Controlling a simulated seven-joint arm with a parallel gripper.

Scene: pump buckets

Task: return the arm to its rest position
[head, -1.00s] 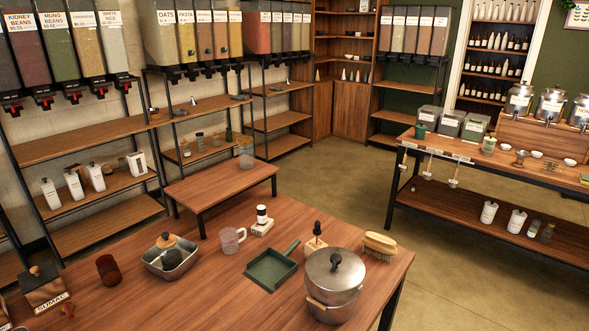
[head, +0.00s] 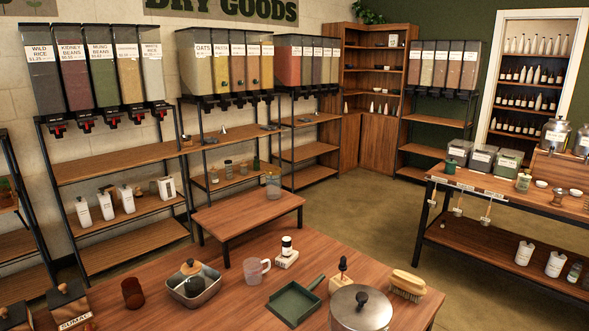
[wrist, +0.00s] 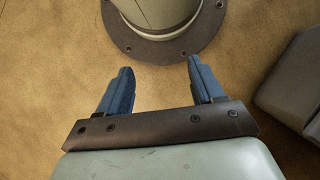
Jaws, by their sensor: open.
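My gripper (wrist: 158,82) shows only in the wrist view. Its two blue fingers are spread apart with nothing between them. The tan floor (wrist: 60,60) lies below it, and a round, bolted flange of my own base is at the top of that view. My arm and gripper do not show in the head view, so where the gripper is relative to the table cannot be told there.
A wooden table (head: 225,288) in front holds a metal pot (head: 345,315), a green dustpan (head: 293,304), a brush (head: 408,285), a clear mug (head: 256,270) and a metal basin (head: 193,290). A side counter (head: 520,208) stands at right. Open floor (head: 385,220) lies between.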

